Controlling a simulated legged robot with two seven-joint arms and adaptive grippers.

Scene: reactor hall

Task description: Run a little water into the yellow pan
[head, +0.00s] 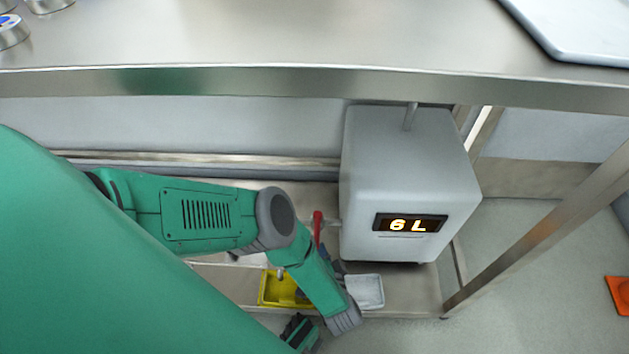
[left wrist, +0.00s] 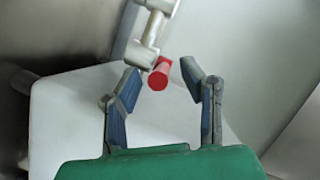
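The yellow pan (head: 268,291) sits low under the bench, partly covered by my left arm; its inside is mostly hidden. A pale grey tank (head: 408,170) with a lit "6 L" display (head: 410,223) stands to its upper right. A red tap handle (head: 318,228) shows at the tank's left side. In the left wrist view, my left gripper (left wrist: 164,71) is open, one finger on each side of the red handle (left wrist: 158,78), with gaps visible. The metal tap body (left wrist: 152,28) is beyond it. I make out no running water. My right gripper does not show.
A pale shallow tray (head: 366,291) lies right of the pan, below the tank. The steel bench top (head: 300,35) runs above, and a steel leg (head: 545,235) slants at the right. An orange object (head: 618,294) lies on the floor at the far right.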

